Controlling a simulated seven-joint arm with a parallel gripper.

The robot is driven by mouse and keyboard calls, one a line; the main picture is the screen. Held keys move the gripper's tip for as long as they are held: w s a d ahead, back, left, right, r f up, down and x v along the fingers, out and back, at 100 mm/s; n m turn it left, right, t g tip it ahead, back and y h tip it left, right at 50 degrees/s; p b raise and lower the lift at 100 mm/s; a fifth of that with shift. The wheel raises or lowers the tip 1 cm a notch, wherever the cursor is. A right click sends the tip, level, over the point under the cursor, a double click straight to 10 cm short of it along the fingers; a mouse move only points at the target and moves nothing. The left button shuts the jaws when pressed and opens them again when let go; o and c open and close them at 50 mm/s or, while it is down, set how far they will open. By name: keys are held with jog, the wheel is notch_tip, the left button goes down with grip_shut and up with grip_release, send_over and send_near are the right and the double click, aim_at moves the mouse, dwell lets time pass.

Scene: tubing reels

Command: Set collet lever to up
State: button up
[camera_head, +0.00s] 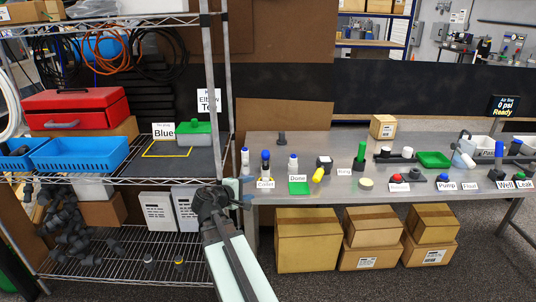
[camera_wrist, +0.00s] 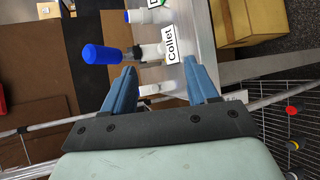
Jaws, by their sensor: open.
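The collet lever (camera_head: 265,160) has a blue grip on a dark stem. It stands behind the Collet label (camera_head: 265,183) on the left part of the metal table, and its grip points roughly upward. My gripper (camera_head: 247,193) is at the table's left end, left of the lever. In the wrist view my gripper (camera_wrist: 158,66) is open and empty, with the lever beyond its fingertips and apparently apart from them.
A white blue-topped bottle (camera_head: 245,160) stands left of the lever, close to my gripper. Another blue-topped piece (camera_head: 293,163) and a green pad (camera_head: 299,188) are to its right. The wire shelf (camera_head: 130,180) is on the left. Cardboard boxes (camera_head: 307,238) sit beneath the table.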

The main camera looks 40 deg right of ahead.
aim_at(268, 152)
notch_tip(268, 152, up, 7)
jog(key=w+n+t+h, duration=0.15)
jog(key=n+h, duration=0.25)
jog(key=n, duration=0.5)
jog(key=shift+n, duration=0.3)
jog(key=x, duration=0.9)
jog(key=f+x, duration=0.1)
jog(key=x, duration=0.4)
jog(key=shift+d, duration=0.35)
jog(key=shift+c, duration=0.3)
grip_shut()
